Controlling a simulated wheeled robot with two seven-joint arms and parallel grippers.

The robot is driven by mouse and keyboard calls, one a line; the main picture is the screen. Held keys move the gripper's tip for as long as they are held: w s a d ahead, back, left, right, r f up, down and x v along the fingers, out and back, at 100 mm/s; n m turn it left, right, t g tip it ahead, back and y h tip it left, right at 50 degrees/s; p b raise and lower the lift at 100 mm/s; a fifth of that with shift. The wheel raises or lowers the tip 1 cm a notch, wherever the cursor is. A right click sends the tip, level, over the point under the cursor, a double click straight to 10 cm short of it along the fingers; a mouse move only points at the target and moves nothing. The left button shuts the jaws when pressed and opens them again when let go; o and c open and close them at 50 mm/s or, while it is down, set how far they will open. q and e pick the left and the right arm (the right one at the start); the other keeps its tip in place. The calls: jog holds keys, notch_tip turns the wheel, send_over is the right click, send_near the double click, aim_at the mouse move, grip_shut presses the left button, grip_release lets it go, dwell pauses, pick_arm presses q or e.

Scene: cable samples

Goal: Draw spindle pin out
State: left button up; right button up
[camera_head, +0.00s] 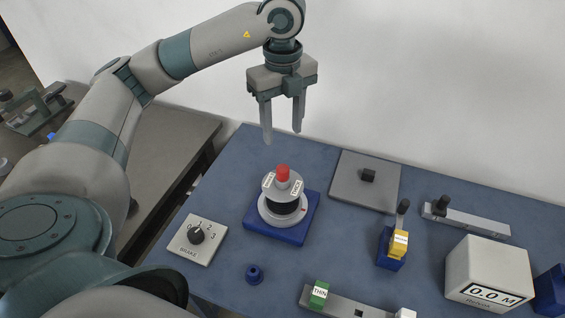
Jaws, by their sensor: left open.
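The spindle stand (283,211) has a blue square base with a grey round flange and a dark cable spool on it. A red-topped pin (283,173) stands upright at the top centre of the spool, between small white labels. My left gripper (282,138) hangs above the stand, fingers pointing down. Its fingers are apart with nothing between them, and there is a gap down to the red top. How far the pin reaches into the spool is hidden. My right gripper is not in view.
A brake dial plate (184,246) lies left of the stand, with a small blue ring (254,275) in front. A grey plate with a black knob (347,190), a yellow block (398,246), a metal bar (470,220) and a white display box (486,262) stand to the right.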

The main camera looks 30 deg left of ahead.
aim_at(283, 167)
pick_arm(q)
notch_tip(283, 167, down, 12)
jog(key=p, duration=0.3)
jog(key=shift+r, duration=0.2)
jog(key=shift+f+p, duration=0.3)
jog(key=shift+f, duration=0.4)
grip_shut()
jog(key=shift+r, duration=0.65)
jog(key=shift+r, duration=0.1)
notch_tip(283, 167, up, 9)
jog(key=p, duration=0.5)
jog(key=shift+f, duration=0.2)
dwell(1.3)
